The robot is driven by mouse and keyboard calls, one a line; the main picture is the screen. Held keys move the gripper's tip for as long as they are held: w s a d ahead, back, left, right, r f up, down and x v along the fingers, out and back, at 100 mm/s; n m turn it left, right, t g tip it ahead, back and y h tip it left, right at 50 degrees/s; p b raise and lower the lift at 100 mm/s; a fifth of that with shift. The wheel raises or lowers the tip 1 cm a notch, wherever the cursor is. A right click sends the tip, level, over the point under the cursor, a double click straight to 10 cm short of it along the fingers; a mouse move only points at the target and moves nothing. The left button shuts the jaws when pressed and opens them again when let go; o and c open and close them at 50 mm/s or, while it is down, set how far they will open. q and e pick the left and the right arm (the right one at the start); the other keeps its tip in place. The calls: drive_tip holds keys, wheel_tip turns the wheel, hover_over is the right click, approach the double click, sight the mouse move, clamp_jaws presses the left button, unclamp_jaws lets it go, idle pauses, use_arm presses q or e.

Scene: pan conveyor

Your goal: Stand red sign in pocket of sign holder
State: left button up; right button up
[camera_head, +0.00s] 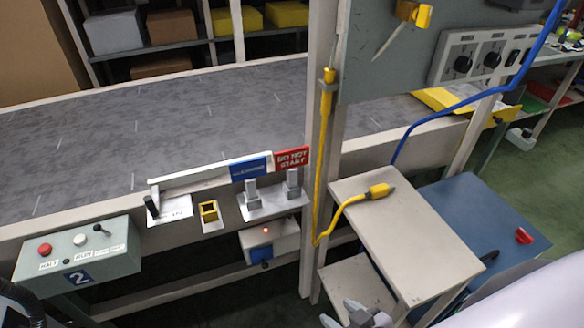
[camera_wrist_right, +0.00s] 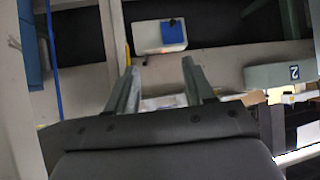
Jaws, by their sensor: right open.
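The red sign (camera_head: 292,158), lettered DO NOT START, stands upright beside a blue sign (camera_head: 250,169) at the conveyor's front edge. A grey metal holder with two upright posts (camera_head: 272,207) sits just below the signs. I cannot tell whether the red sign's lower edge is inside a pocket. My right gripper (camera_head: 352,317) is at the bottom of the head view, low in front of the conveyor and well away from the sign. In the wrist view the right gripper (camera_wrist_right: 160,68) has its fingers apart with nothing between them. My left gripper does not show.
A post (camera_head: 317,200) with a yellow cable stands right of the signs. A beige shelf (camera_head: 405,235) and a blue table (camera_head: 460,215) lie further right. A control box (camera_head: 78,257) marked 2 is at the left. A white box with blue front (camera_head: 270,240) hangs below the holder.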

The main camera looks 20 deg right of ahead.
sight(293, 180)
drive_tip(key=w+r+t, duration=0.1)
drive_tip(key=w+r, duration=0.3)
drive_tip(key=w, duration=0.4)
drive_tip(key=w+r+m+t+h+b, duration=0.1)
drive_tip(key=w+r, duration=0.3)
drive_tip(key=w, duration=0.5)
drive_tip(key=w+d+r+m+t+h+b, duration=0.1)
drive_tip(key=w+r, duration=0.3)
drive_tip(key=w, duration=0.5)
drive_tip(key=shift+w+t, duration=0.2)
drive_tip(key=shift+t, duration=0.4)
drive_tip(key=shift+b+x, duration=0.3)
drive_tip(key=shift+x, duration=3.3)
drive_tip(key=shift+d+r, duration=0.1)
drive_tip(key=shift+r, duration=0.05)
clamp_jaws()
